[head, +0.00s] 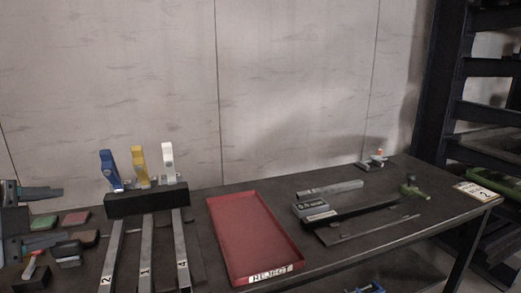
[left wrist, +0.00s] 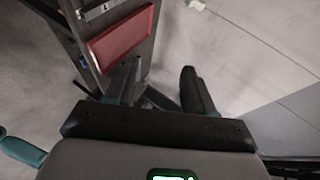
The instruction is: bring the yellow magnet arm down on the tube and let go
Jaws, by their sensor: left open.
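The yellow magnet arm (head: 139,166) stands raised at the black block (head: 147,201), between a blue arm (head: 109,169) and a white arm (head: 168,161). Three grey metal bars marked 2, 1 and 4 run forward from the block; the middle one (head: 145,254), marked 1, lies in line with the yellow arm. I cannot tell a separate tube there. My right gripper is not in view.
A red REJECT tray (head: 256,236) lies right of the bars and shows in the wrist view (left wrist: 123,36). Small coloured blocks and a red-handled tool (head: 33,266) lie near my left gripper. Grey boxes (head: 318,206) and a green clamp (head: 413,189) are farther right.

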